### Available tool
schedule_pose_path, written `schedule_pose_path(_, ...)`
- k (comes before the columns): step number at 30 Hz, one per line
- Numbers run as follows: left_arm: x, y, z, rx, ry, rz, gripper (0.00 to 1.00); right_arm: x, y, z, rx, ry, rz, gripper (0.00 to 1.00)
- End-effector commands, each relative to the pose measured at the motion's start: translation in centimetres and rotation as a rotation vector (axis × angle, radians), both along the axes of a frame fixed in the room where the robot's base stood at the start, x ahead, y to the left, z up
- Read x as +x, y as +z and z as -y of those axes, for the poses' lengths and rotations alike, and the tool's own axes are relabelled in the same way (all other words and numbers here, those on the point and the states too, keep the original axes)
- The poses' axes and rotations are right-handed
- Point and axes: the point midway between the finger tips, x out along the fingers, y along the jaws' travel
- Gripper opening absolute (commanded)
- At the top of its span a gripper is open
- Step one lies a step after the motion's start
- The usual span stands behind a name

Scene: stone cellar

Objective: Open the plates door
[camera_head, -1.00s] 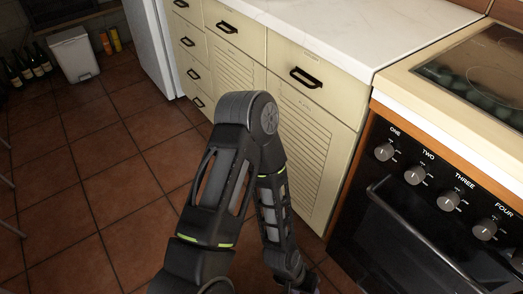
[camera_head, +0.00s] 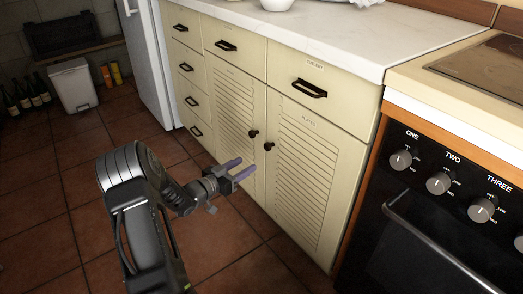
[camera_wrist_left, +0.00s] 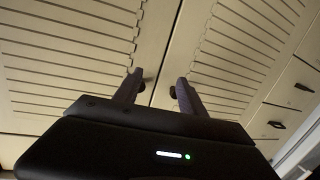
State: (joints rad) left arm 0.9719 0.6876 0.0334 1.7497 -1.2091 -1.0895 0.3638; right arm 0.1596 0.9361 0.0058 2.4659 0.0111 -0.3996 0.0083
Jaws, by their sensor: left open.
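The plates door (camera_head: 310,170) is the cream louvred cupboard door right of the seam, with a small label near its top. It looks shut. Its dark round knob (camera_head: 269,146) is near the upper left edge. My left gripper (camera_head: 246,167) is open and empty, low in front of the doors, left of and below that knob. In the left wrist view, the gripper (camera_wrist_left: 159,78) points at the seam, and the plates door (camera_wrist_left: 65,70) seems to be on the left, its knob (camera_wrist_left: 147,78) beside the left fingertip. Contact cannot be told. My right gripper is not in view.
The neighbouring louvred door (camera_head: 228,100) with its own knob (camera_head: 253,133) is shut. Drawers with dark handles (camera_head: 310,88) sit above and left. A black oven (camera_head: 430,230) stands right. The tiled floor (camera_head: 60,190) is clear; a white bin (camera_head: 72,85) stands far back.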

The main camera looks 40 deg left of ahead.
Motion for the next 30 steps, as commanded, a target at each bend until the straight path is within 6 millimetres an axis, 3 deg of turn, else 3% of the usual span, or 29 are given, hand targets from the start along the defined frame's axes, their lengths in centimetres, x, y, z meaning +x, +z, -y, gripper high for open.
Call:
schedule_pose_path(1, -0.3, 1.7, -0.4, 0.027, -0.05, 0.043, 0.48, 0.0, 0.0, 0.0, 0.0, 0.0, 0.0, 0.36)
schedule_pose_path(3, -0.6, 3.3, 0.0, 0.042, -0.119, 0.083, 0.48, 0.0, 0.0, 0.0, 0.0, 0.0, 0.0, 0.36)
schedule_pose_path(7, -1.0, 4.7, 0.8, 0.047, -0.192, 0.116, 0.48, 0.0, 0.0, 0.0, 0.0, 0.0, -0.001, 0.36)
schedule_pose_path(20, -0.7, 4.7, 1.1, 0.047, -0.205, 0.119, 0.48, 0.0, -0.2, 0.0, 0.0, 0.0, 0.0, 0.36)
schedule_pose_path(30, 3.5, 4.5, 2.5, 0.046, -0.206, 0.121, 0.48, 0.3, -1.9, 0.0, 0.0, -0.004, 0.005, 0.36)
